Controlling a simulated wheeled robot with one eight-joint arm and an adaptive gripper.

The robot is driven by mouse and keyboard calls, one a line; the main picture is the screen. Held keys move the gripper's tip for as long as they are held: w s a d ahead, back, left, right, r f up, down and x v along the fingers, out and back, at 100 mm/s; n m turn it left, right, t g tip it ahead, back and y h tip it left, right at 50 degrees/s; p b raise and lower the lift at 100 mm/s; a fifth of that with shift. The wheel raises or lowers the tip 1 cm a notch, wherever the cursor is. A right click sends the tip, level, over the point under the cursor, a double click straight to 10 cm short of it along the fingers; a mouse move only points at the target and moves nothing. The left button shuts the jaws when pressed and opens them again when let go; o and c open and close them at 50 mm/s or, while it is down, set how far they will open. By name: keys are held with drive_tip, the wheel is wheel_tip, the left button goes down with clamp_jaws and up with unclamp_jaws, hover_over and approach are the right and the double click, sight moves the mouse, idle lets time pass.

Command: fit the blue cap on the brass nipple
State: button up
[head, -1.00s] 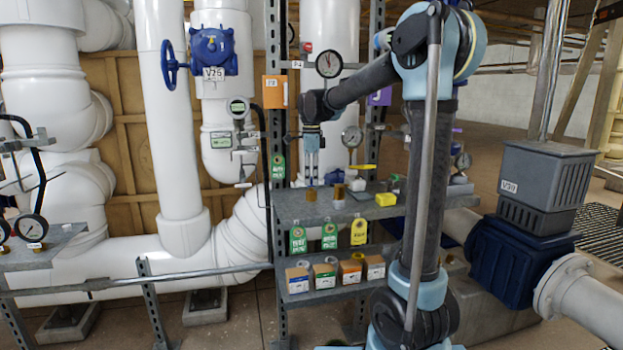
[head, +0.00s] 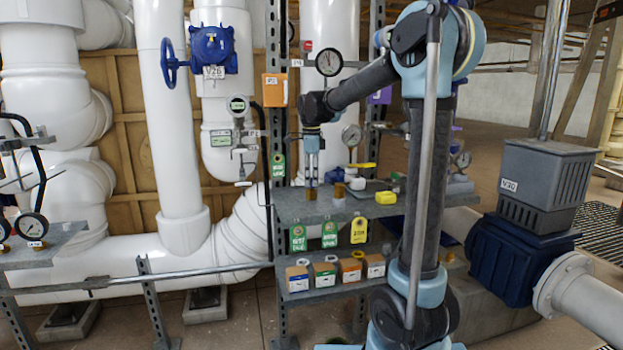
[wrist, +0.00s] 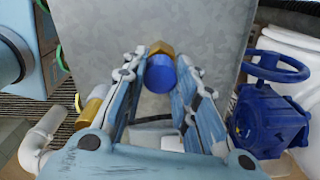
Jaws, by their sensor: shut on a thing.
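The blue cap (wrist: 160,78) is between my gripper's fingertips (wrist: 165,70) in the wrist view, and the gripper is shut on it. The brass nipple (wrist: 160,48) shows just beyond the cap, closely lined up with it. I cannot tell whether the cap sits on the nipple or only meets it. In the head view my gripper (head: 312,178) points straight down over the grey shelf, right above a brass piece (head: 311,193). The cap is too small to make out there.
The grey upper shelf (head: 290,208) also bears a second brass piece (head: 338,191), a yellow block (head: 386,197) and a white item (head: 357,184). Small boxes (head: 322,276) stand on the lower shelf. Gauges (head: 329,62) and a blue-wheeled valve (head: 212,50) are behind.

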drive_tip(key=shift+f, duration=0.45)
idle(0.6)
drive_tip(key=o, duration=1)
